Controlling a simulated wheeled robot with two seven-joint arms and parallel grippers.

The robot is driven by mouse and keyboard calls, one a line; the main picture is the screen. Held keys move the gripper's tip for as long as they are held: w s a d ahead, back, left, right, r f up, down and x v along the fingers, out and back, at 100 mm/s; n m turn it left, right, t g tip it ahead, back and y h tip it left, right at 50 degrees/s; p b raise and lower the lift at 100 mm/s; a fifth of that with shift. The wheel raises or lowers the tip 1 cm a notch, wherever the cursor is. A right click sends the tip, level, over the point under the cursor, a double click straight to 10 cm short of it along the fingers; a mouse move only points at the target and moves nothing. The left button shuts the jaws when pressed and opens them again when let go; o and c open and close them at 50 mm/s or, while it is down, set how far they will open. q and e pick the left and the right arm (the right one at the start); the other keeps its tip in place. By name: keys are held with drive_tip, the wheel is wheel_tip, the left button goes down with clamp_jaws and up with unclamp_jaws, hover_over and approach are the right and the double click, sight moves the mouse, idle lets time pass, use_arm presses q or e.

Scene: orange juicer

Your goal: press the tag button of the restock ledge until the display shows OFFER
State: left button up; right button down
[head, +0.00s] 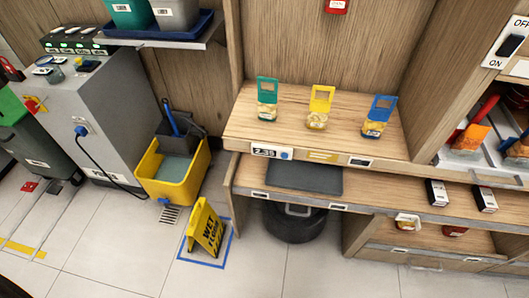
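The wooden ledge (240,132) stands at the middle of the head view. On its front edge, at the left end, is a small white tag display (264,151) that appears to read "2.39"; the digits are small. A round blue button (285,155) sits at the display's right end. A yellow label (322,157) and a smaller dark-faced tag (360,162) are further right on the same edge. Neither of my grippers is in view, and nothing touches the button.
A dark mat (305,178) lies on the lower shelf. A yellow wet floor sign (207,230) and a mop bucket (160,186) stand at left. Floor in front is clear.

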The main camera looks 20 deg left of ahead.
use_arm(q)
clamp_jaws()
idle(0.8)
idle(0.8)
